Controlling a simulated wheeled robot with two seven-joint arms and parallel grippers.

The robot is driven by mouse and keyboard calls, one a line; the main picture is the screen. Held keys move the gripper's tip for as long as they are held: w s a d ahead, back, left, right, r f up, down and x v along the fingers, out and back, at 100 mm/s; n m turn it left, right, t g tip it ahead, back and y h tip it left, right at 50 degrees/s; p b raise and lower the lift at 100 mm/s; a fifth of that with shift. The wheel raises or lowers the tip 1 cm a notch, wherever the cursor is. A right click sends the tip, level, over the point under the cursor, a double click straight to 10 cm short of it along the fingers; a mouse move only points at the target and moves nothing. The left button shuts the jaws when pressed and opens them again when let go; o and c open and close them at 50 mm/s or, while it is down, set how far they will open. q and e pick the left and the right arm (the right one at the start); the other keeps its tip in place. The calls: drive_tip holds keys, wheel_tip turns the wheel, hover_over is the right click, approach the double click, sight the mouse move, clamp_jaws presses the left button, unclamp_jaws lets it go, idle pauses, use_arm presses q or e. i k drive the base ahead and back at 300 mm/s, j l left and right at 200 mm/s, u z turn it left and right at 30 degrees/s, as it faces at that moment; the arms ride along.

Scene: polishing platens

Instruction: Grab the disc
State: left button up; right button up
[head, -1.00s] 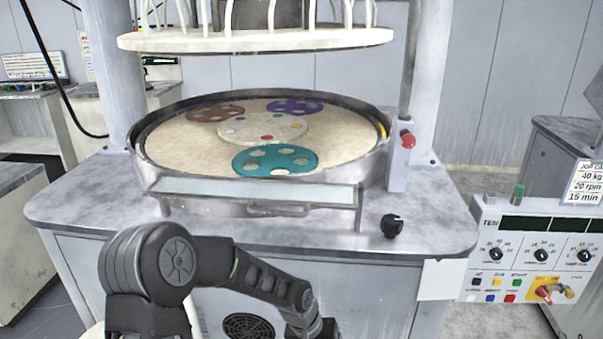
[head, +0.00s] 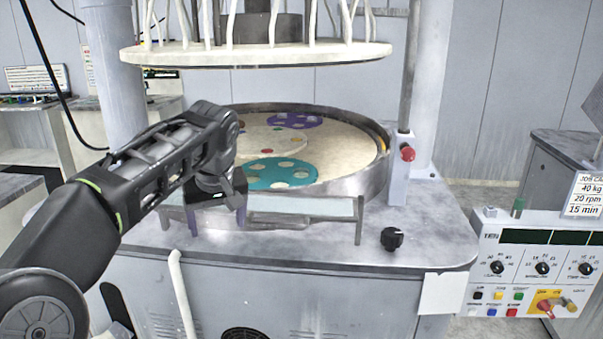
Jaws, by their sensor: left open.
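A teal disc (head: 283,173) with several round holes lies flat on the cream platen (head: 345,150), near its front rim. A purple disc (head: 295,121) with holes lies at the back of the platen. Part of a brown disc shows at the back left, mostly hidden by my left arm. My left gripper (head: 215,217) is open and points down at the front left of the platen, over the front rail, left of the teal disc and apart from it. My right gripper is not in view.
A round upper plate (head: 260,54) with hanging tubes is above the platen. A raised metal rim (head: 375,175) circles the platen. A front rail (head: 300,208), a black knob (head: 391,239) and a control panel (head: 530,262) stand at the front and right.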

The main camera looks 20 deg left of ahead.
sight(299, 172)
drive_tip(key=i, duration=1.5)
